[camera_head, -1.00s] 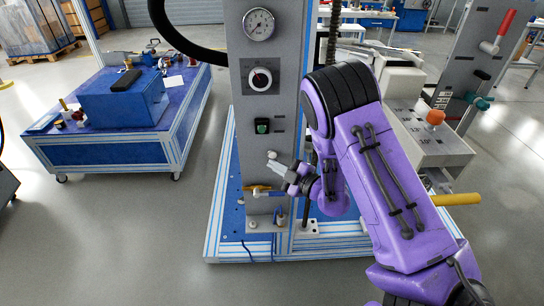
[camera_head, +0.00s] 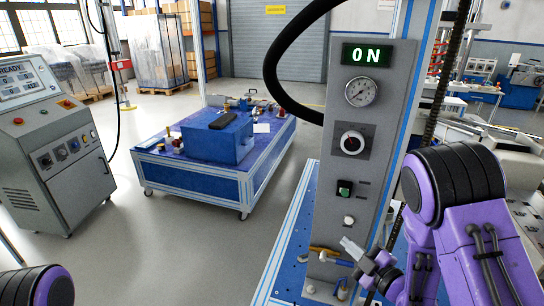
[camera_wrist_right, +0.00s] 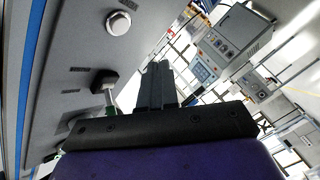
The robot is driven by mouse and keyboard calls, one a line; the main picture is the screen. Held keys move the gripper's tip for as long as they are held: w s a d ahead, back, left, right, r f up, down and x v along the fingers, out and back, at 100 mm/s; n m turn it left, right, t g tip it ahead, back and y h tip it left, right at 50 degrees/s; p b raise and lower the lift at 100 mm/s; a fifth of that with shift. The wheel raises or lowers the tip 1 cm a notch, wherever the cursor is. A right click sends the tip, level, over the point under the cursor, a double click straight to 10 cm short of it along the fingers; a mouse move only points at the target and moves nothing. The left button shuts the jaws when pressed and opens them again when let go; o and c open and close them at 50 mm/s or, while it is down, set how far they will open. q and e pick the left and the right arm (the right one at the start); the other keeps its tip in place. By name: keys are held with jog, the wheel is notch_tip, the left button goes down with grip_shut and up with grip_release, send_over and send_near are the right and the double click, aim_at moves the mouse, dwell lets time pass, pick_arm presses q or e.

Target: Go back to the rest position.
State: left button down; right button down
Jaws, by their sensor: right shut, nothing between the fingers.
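My right gripper (camera_head: 348,244) is shut and empty in the head view. My left gripper is out of view; only a purple and black arm part shows at lower left.
A blue-topped wheeled table (camera_head: 190,185) stands behind to the left. A grey console (camera_head: 65,150) is at far left. Open floor lies between them.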

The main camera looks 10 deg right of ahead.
jog(key=s+d+f+m+g+h+p, duration=0.15)
jog(key=s+f+m+g+h, duration=0.4)
jog(key=f+m, duration=0.65)
jog(key=s+a+f+m+g+h, duration=0.1)
jog(key=s+f+m+g, duration=0.2)
jog(key=s, duration=0.8)
jog(key=s+a+f+m+g+h+p, duration=0.1)
jog(key=s+f+m+g, duration=0.3)
jog(key=s+f, duration=0.4)
jog(key=s+a+g, duration=0.1)
jog(key=s, duration=0.2)
jog(key=shift+s, duration=0.2)
jog(key=shift+a, duration=0.1)
